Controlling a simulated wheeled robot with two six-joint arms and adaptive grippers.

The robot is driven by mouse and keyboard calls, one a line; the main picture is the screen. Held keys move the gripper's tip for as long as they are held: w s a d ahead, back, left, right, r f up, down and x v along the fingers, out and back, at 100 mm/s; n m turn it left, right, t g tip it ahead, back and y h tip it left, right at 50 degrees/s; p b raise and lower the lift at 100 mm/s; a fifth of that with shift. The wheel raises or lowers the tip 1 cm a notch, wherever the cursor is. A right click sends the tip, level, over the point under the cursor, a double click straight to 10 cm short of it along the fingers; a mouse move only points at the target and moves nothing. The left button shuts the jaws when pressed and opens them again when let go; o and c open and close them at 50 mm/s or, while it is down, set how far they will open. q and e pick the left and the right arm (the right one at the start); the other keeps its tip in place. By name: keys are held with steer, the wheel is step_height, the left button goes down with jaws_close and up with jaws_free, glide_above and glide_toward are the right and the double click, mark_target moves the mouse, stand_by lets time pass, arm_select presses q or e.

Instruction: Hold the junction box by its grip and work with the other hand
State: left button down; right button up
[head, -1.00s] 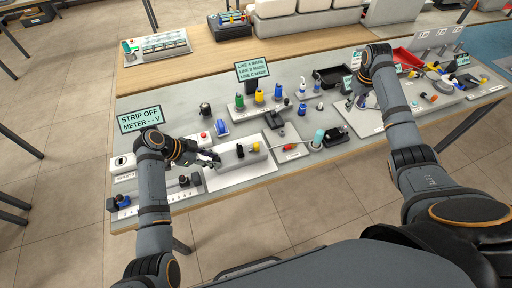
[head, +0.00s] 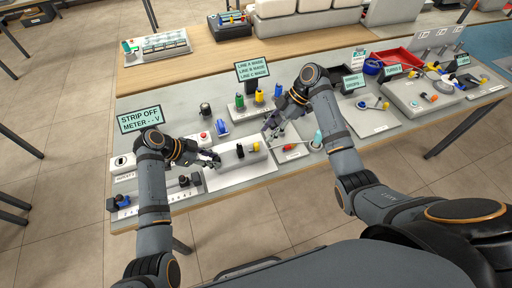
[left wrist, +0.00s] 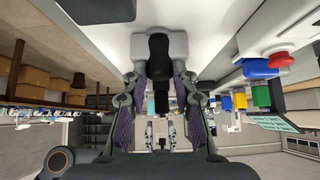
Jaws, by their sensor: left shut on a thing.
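The junction box (head: 236,158) is a light grey block on a pale plate near the table's front edge, with a black and a yellow part on top. My left gripper (head: 214,159) is at its left end, shut on its grip. In the left wrist view the black grip (left wrist: 159,52) stands between the two fingers, against a whitish body. My right gripper (head: 270,133) is above the table just behind the box's right end. Its fingers are small and dark, and I cannot tell whether they are open or hold anything.
Behind the box are a blue part (head: 222,127) and a rack with coloured pieces under a "LINE" sign (head: 252,69). A small tray with a red part (head: 291,149) lies to the right. A red bin (head: 398,61) and a grey panel (head: 420,97) stand further right.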

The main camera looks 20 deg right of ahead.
mark_target(258, 145)
steer(key=shift+x, duration=3.4)
steer(key=shift+f, duration=0.1)
jaws_close()
